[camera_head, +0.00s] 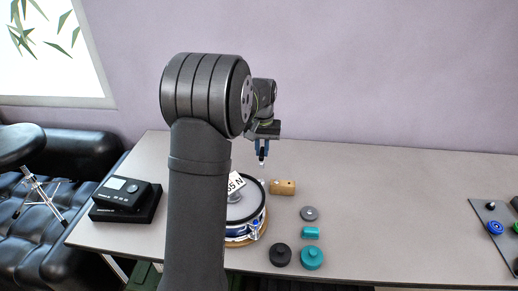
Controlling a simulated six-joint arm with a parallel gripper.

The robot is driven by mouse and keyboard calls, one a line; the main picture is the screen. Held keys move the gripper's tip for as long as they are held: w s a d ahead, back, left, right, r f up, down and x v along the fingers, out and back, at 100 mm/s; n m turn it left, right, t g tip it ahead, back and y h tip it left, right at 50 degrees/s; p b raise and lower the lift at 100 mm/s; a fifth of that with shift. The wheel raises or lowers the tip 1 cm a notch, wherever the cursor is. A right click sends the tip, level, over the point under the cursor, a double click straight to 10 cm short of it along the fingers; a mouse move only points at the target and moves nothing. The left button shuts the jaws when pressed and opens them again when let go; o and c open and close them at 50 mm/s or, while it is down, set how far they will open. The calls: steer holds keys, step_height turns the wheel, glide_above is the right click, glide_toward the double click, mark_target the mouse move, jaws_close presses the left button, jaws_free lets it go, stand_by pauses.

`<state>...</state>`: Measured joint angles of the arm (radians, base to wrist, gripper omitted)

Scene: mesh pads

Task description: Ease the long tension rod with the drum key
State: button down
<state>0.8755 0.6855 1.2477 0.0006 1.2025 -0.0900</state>
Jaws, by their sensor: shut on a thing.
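A small drum (262,218) with a pale head and blue shell stands on the table, partly hidden behind my arm. My gripper (262,154) points down above the drum's far right edge. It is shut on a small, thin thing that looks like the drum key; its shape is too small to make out. A thin, pale upright piece shows just below the gripper at the drum's rim. I cannot tell whether it is the long tension rod, or whether the key touches it. A white tag ending in "5 N" stands over the drum head.
A wooden block (283,187) lies right of the drum. A grey disc (310,213), a teal cylinder (310,232), a black knob (280,255) and a teal knob (312,258) lie nearer. A black device (125,192) sits left, a panel (495,228) far right. The table between is clear.

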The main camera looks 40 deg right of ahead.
mark_target(262, 164)
steer(key=shift+f, duration=3.3)
steer(key=shift+f, duration=0.1)
steer(key=c, duration=2.1)
jaws_free()
jaws_close()
